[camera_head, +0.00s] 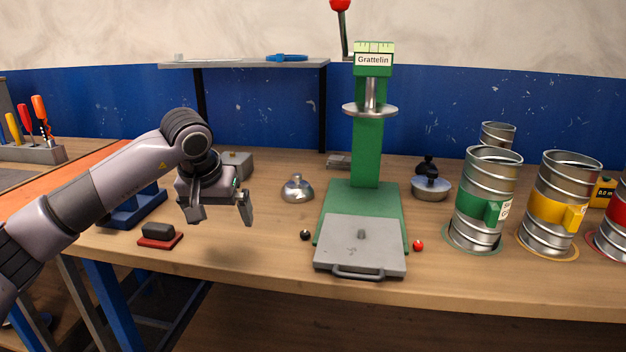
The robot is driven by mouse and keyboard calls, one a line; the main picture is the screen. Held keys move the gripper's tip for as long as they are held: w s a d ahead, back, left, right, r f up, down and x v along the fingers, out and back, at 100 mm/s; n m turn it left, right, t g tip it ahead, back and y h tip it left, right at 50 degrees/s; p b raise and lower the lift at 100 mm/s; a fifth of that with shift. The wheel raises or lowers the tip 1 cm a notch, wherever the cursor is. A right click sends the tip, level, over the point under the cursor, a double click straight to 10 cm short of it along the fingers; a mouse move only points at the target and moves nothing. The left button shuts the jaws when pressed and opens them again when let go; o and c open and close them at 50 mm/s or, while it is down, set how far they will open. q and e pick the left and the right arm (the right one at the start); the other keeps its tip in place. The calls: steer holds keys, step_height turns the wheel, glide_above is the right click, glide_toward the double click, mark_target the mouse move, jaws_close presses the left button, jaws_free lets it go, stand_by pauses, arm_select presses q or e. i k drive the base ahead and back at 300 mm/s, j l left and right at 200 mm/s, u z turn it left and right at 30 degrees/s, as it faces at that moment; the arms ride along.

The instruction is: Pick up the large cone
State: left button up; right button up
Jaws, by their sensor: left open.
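No plainly cone-shaped piece stands out. The nearest in shape are a silver domed piece with a small knob (297,190) on the bench left of the green press, and a silver bowl-like piece with a black knob (431,187) right of the press. I cannot tell which is the large cone. My left gripper (221,208) is open and empty, fingers pointing down above the bench, left of the silver domed piece and apart from it. My right gripper is not in view.
The green press (367,150) stands mid-bench with a grey handled plate (360,247) in front. Small black (305,235) and red (418,245) balls flank it. Spiral ducts (482,200) stand at right.

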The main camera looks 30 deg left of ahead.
mark_target(297, 190)
steer(key=i, duration=0.95)
